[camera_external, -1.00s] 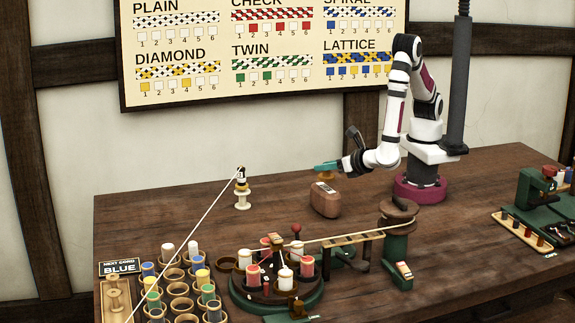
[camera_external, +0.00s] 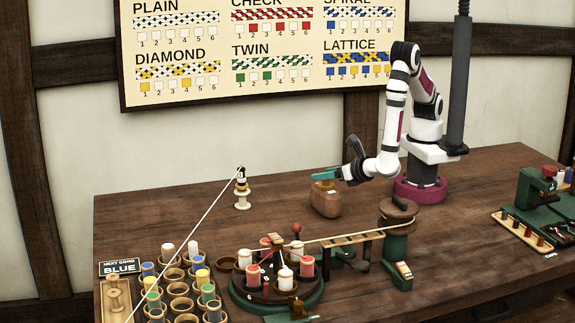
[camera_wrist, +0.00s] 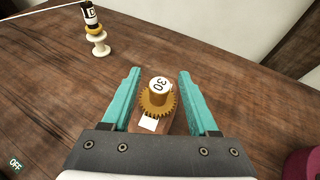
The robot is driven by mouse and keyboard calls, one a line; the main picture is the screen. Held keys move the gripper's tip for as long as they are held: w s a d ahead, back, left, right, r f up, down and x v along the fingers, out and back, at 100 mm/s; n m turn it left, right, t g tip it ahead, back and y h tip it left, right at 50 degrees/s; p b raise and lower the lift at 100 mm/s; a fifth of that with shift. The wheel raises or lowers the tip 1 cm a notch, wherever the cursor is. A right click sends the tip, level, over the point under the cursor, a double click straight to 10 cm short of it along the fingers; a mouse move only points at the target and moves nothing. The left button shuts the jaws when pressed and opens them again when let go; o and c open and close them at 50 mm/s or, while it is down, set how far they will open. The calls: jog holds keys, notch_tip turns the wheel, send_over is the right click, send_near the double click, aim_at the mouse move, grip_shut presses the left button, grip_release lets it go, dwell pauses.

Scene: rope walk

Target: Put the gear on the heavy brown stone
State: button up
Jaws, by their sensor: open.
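The yellow toothed gear (camera_wrist: 157,101) has a hub with a white top marked 30. It sits on the heavy brown stone (camera_external: 325,204), whose brown top and white label show under it in the wrist view (camera_wrist: 180,126). My gripper (camera_wrist: 160,92) is open, with one finger on each side of the gear and visible gaps between. The gear's underside is hidden.
A cream spool post (camera_external: 242,190) with a cord stands left of the stone. In front are a round green-edged carrier table (camera_external: 317,300) with several bobbins and a wooden ladder-like guide (camera_external: 346,240). The table around the stone's left is clear.

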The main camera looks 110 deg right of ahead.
jog(key=v, duration=1.1)
jog(key=s+d+r+m+g+y, duration=0.6)
jog(key=s+d+m+g, duration=0.3)
jog(key=m, duration=0.6)
jog(key=s+a+r+m+t+y, duration=0.1)
jog(key=s+m+y, duration=0.5)
jog(key=m, duration=0.7)
jog(key=shift+s+a+r+m+t+y, duration=0.4)
jog(key=shift+r+t+y, duration=0.4)
jog(key=shift+t+y, duration=0.15)
jog(key=shift+w+d, duration=0.1)
